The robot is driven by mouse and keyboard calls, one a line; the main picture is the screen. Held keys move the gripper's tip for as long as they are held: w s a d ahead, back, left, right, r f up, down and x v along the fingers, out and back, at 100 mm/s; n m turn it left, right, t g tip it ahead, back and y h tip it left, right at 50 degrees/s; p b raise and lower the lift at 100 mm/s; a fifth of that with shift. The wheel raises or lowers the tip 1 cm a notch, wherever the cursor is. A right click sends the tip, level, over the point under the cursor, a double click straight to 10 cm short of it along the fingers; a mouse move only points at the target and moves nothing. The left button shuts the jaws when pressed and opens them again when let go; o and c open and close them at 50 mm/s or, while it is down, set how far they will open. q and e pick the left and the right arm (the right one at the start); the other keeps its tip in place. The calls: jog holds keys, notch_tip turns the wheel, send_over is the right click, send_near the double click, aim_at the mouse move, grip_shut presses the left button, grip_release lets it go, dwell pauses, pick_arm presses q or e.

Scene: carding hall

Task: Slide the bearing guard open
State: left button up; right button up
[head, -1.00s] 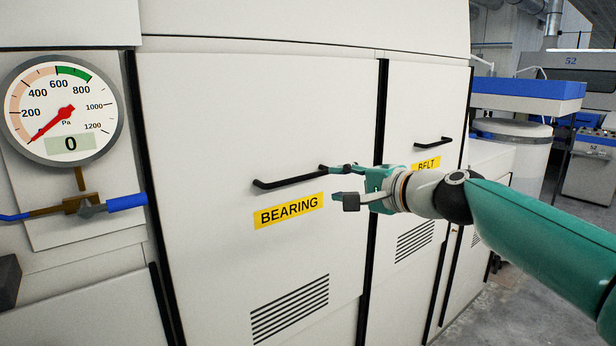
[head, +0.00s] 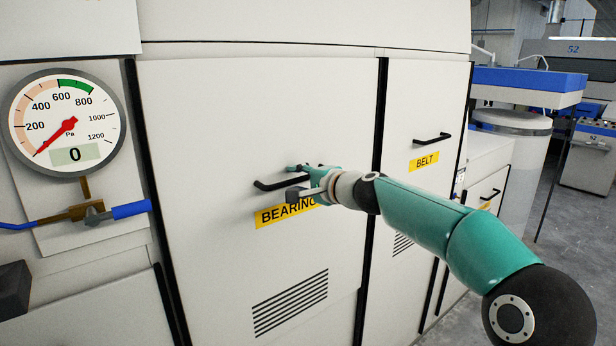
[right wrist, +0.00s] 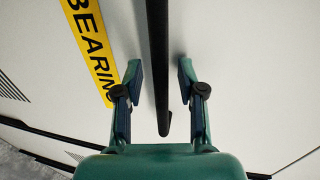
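The bearing guard (head: 230,130) is a broad off-white panel with a black bar handle (head: 265,185) and a yellow BEARING label (head: 280,214) below it. The panel sits flush between dark vertical seams. My right gripper (head: 293,181) is at the handle, hiding part of it and the end of the label. In the right wrist view, my right gripper (right wrist: 158,75) is open, with the handle (right wrist: 157,45) running between its two fingers and a gap on each side. My left gripper is out of view.
A BELT panel (head: 430,110) with its own handle (head: 432,139) is to the right. A round gauge (head: 66,118) reading 0 and a blue-handled valve (head: 130,210) are at the left. Open floor (head: 570,235) lies at the right.

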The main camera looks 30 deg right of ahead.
grip_shut()
